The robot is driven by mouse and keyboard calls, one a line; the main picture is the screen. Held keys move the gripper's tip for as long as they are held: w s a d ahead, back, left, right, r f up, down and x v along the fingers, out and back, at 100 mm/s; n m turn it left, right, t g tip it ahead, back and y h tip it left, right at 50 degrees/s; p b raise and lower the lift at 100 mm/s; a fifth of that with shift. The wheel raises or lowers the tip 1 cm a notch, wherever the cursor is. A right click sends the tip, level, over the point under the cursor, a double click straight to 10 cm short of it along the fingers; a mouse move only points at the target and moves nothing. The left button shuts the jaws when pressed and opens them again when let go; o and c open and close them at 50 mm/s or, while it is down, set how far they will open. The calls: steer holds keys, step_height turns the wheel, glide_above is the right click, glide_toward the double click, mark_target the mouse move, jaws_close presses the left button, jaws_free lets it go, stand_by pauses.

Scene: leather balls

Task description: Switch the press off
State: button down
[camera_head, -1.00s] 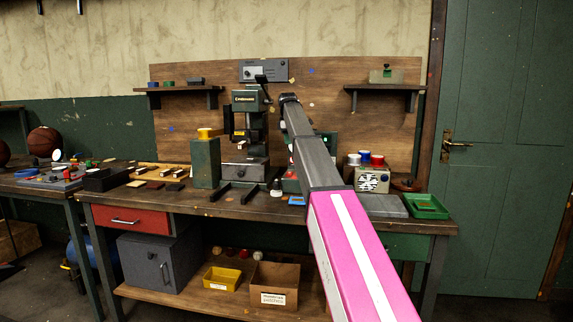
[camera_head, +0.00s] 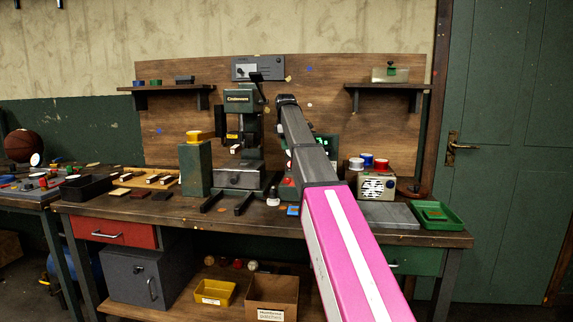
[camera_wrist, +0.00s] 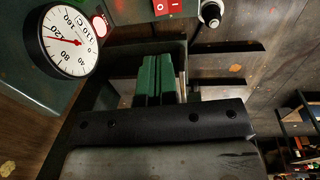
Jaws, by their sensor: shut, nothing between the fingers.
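The press (camera_head: 240,130) stands upright on the workbench, left of my arm in the head view. A red rocker switch (camera_wrist: 168,6) marked O and I shows at the top edge of the wrist view, partly cut off. A round dial gauge (camera_wrist: 68,42) and a lit red lamp (camera_wrist: 99,26) are to its left on a dark green housing. My gripper (camera_wrist: 157,60) is shut and empty, its green fingers pointing toward the switch and apart from it in the picture. The head view does not show the fingers clearly, since my arm covers that area.
The workbench (camera_head: 258,222) holds a green block with a yellow roll (camera_head: 196,137), a radio (camera_head: 376,187) and a green tray (camera_head: 437,215). Part of a green box with lit digits (camera_head: 325,142) shows behind my arm. A green door (camera_head: 505,150) is at right.

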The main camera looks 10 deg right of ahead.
mark_target(286, 180)
steer(key=f, duration=0.4)
steer(key=w+f, duration=0.1)
steer(key=f, duration=0.8)
steer(key=shift+w+d+f, duration=0.25)
steer(key=shift+f, duration=0.15)
steer(key=shift+s, duration=0.1)
steer(key=shift+s+a+r, duration=0.25)
steer(key=shift+s, duration=0.35)
steer(key=shift+r, duration=0.1)
